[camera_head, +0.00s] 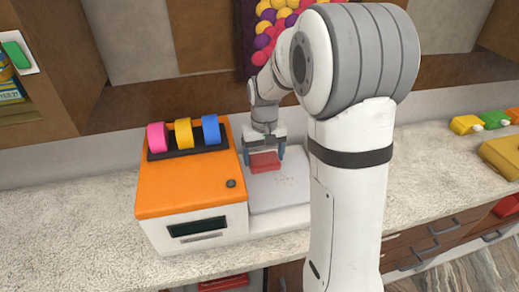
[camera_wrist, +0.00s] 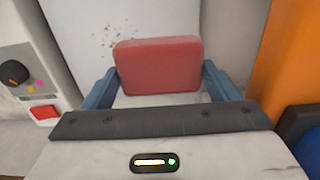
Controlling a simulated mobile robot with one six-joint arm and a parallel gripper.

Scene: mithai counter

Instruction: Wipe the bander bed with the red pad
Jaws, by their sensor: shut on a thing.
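My gripper (camera_head: 264,153) is shut on the red pad (camera_head: 264,162). In the wrist view the red pad (camera_wrist: 158,66) sits between the two blue fingers of my gripper (camera_wrist: 157,84). The bander bed (camera_head: 285,194) is the pale grey plate beside the bander's orange housing (camera_head: 190,182). The pad is over the rear part of the bed; I cannot tell whether it touches. In the wrist view the bed (camera_wrist: 225,25) shows small brown specks (camera_wrist: 112,34) just beyond the pad's left corner. My arm hides the bed's right side in the head view.
Pink, yellow and blue rolls (camera_head: 183,133) stand on top of the orange housing, left of my gripper. Yellow and green items (camera_head: 466,124) lie at the counter's right end. The speckled counter (camera_head: 60,220) is clear at left. A colourful panel hangs behind.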

